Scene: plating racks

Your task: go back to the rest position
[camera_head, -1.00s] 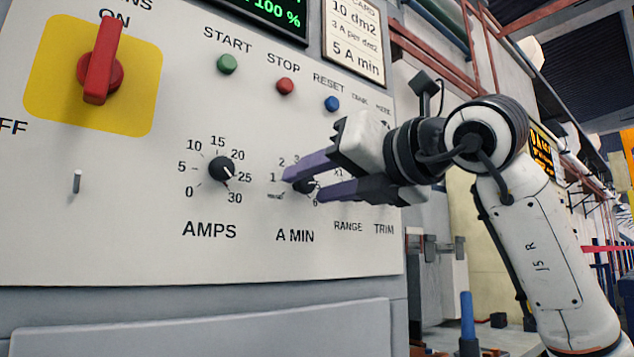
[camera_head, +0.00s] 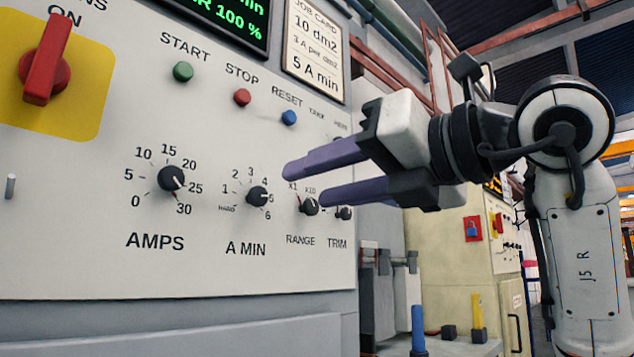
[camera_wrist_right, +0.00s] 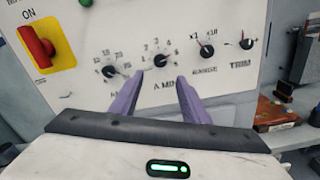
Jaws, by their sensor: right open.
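My right gripper (camera_head: 308,182) is open and empty, its two purple fingers apart in front of the control panel (camera_head: 90,245). In the head view the fingers overlap the panel's right part, above and beside the RANGE knob (camera_head: 309,206). The A MIN knob (camera_head: 257,196) stands free of the fingers, its pointer between 5 and 6. In the right wrist view the gripper (camera_wrist_right: 153,88) also shows open, and the A MIN knob (camera_wrist_right: 160,61) is beyond the fingertips with a gap. My left gripper is not in view.
The panel carries the AMPS knob (camera_head: 171,178), a red switch (camera_head: 45,62), a small toggle (camera_head: 10,186) and START (camera_head: 183,71), STOP (camera_head: 242,97) and RESET (camera_head: 289,118) buttons. A yellowish cabinet (camera_head: 455,245) stands to the right, behind my arm.

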